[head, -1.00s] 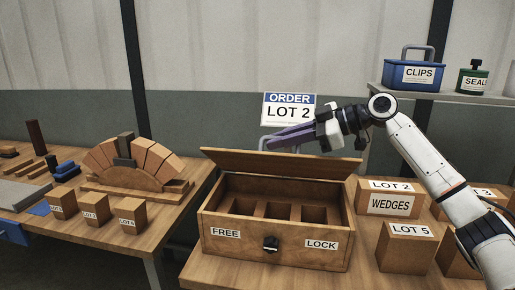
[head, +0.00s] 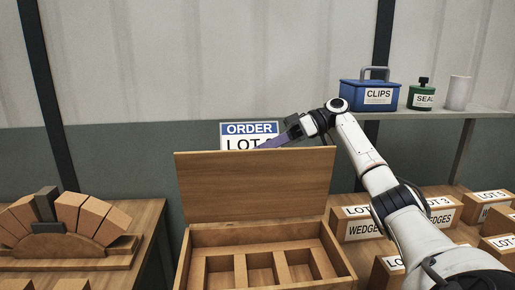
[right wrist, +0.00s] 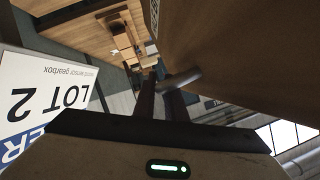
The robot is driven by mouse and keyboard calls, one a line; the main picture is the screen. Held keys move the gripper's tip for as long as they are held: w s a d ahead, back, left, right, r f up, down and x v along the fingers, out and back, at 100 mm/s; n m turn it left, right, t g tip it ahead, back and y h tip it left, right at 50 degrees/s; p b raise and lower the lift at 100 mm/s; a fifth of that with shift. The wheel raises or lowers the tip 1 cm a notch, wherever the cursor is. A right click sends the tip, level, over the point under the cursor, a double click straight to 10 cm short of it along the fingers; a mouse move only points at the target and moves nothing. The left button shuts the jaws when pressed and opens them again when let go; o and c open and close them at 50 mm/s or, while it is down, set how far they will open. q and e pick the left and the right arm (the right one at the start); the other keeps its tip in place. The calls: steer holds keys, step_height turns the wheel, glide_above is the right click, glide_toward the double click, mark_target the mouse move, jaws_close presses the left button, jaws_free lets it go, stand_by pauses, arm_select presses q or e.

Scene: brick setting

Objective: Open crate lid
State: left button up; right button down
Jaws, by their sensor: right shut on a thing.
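The wooden crate (head: 200,236) stands on the table with its lid (head: 255,185) raised nearly upright at the back edge. Empty compartments show inside. My right gripper (head: 264,144) is at the lid's top edge, its purple fingers partly hidden behind the lid. In the right wrist view, the gripper (right wrist: 162,90) is shut on a grey handle (right wrist: 182,78) on the lid (right wrist: 240,50). The crate's front and latch are out of frame. My left gripper is not in view.
An order sign (head: 240,130) stands close behind the lid. Wedge boxes (head: 356,225) sit to the right, under a shelf (head: 400,113) with a blue clips box (head: 368,96). A brick arch (head: 85,216) is on the left table. A gap separates the tables.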

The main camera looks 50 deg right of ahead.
steer(key=shift+w+d, duration=0.25)
steer(key=shift+w, duration=0.05)
steer(key=c, duration=1.8)
jaws_free()
steer(key=shift+v, duration=3.75)
